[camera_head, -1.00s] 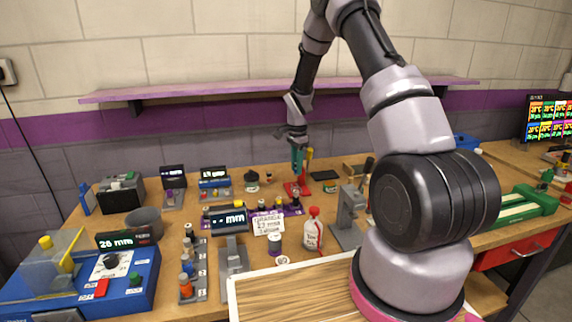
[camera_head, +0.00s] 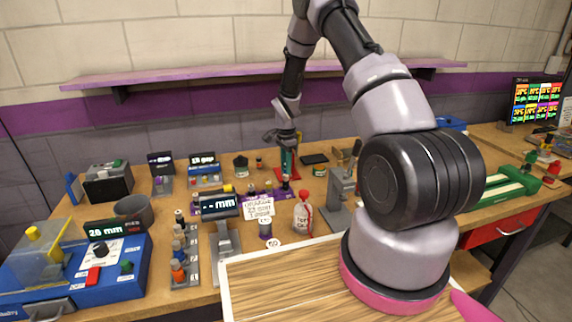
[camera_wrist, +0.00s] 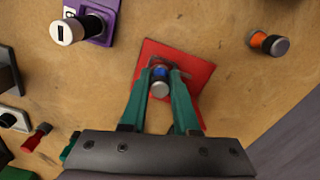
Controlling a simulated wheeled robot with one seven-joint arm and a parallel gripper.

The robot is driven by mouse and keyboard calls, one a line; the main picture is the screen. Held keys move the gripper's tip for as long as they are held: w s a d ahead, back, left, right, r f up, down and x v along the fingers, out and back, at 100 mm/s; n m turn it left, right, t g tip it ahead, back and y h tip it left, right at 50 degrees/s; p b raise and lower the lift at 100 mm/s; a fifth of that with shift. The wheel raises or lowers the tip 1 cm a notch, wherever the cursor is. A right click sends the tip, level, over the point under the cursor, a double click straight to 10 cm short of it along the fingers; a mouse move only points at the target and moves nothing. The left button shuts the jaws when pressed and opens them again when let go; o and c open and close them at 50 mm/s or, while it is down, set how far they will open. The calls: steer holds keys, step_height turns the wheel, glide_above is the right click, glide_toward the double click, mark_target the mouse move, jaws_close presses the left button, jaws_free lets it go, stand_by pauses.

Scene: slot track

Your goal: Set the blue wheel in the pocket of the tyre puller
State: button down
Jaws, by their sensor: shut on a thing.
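The blue wheel (camera_wrist: 161,73) shows in the wrist view as a small blue-banded piece with a silver end facing the camera. My gripper (camera_wrist: 160,76) is shut on it between two green fingers. The red plate (camera_wrist: 195,82), which looks like the base of the tyre puller, lies beneath the fingertips. Small grey parts show beside the fingertips. The pocket is hidden, and I cannot tell whether the wheel touches it. In the head view my gripper (camera_head: 288,166) is low over the red base (camera_head: 280,173) at the back of the bench; the wheel is too small to make out.
An orange-and-dark wheel (camera_wrist: 268,43) stands right of the red plate in the wrist view. A purple holder with a black-and-white piece (camera_wrist: 68,32) is at upper left. In the head view a grey press (camera_head: 341,187) and a red-capped bottle (camera_head: 303,216) stand nearer.

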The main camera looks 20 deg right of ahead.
steer(key=shift+f, duration=0.2)
stand_by(0.6)
steer(key=c, duration=0.6)
jaws_free()
step_height(320, 180, up, 10)
steer(key=shift+r, duration=0.1)
steer(key=s+r+n+t, duration=0.1)
steer(key=s+r, duration=0.3)
steer(key=r, duration=0.4)
steer(key=s+a+r+n+t, duration=0.1)
steer(key=s+r+n, duration=0.15)
steer(key=r, duration=0.55)
steer(key=s+r+n+t, duration=0.1)
steer(key=s+r, duration=0.4)
steer(key=r, duration=0.3)
steer(key=s+r+n+t, duration=0.1)
steer(key=s+r+n, duration=0.1)
steer(key=s, duration=0.5)
steer(key=s+a+r+n+t+y, duration=0.1)
steer(key=s+r+n, duration=0.1)
steer(key=s+r, duration=0.2)
steer(key=s+r+n+t+y, duration=0.1)
steer(key=s+r, duration=0.3)
steer(key=s, duration=0.7)
steer(key=shift+a+n+t, duration=0.3)
steer(key=shift+n+t, duration=0.3)
steer(key=shift+n, duration=0.05)
